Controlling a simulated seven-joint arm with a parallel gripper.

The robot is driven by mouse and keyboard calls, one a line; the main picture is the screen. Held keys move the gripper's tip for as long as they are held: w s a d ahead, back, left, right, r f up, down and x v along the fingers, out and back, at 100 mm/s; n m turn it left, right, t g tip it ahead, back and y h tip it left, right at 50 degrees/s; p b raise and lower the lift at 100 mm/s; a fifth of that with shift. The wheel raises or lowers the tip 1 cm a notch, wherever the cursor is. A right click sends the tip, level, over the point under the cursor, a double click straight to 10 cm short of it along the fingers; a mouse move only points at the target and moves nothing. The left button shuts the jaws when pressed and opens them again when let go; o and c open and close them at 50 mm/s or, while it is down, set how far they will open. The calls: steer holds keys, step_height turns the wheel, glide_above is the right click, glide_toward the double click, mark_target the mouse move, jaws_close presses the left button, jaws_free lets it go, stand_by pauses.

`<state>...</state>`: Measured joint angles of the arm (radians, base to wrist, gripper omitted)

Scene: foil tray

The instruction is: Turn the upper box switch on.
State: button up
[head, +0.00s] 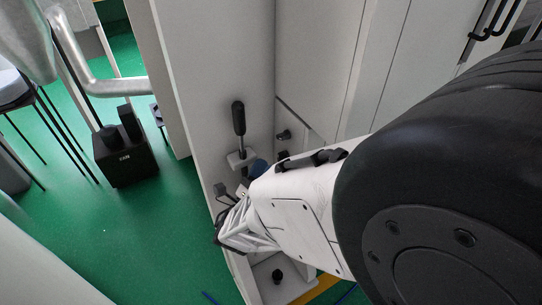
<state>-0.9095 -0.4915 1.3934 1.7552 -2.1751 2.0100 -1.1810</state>
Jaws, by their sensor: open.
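A white panel (215,60) carries several dark controls. A black-handled lever (238,118) stands upright from a small pale mount on it. A small dark knob (283,135) sits to the right, near the panel's inner corner. Lower down, a pale box with a black knob (277,276) shows below my arm. I cannot tell which of these is the upper box switch, or its on or off position. My gripper (228,232) is open at the panel's lower left edge, below the lever. Its fingertips are small and partly hidden, and I see nothing between them.
My arm covers much of the right side. White cabinet doors with black handles (484,30) stand behind it.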

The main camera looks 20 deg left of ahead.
mark_target(279, 138)
steer(key=c, duration=0.4)
steer(key=r+m+g, duration=0.2)
steer(key=m, duration=0.3)
steer(key=r+m+g, duration=0.2)
steer(key=m+g, duration=0.1)
steer(key=m, duration=0.2)
steer(key=r+m+g, duration=0.2)
steer(key=m, duration=0.4)
steer(key=shift+w+a+g, duration=0.15)
steer(key=shift+w+g, duration=0.1)
steer(key=shift+g, duration=0.05)
steer(key=m, duration=0.2)
steer(key=s+r+m+g+y, duration=0.1)
steer(key=a+m+g, duration=0.1)
steer(key=m, duration=0.1)
steer(key=shift+s+a+r+m+y, duration=0.1)
steer(key=shift+s+r+m+y, duration=0.1)
steer(key=shift+r+m+y, duration=0.15)
steer(key=shift+w+f, duration=0.1)
steer(key=shift+x, duration=3.85)
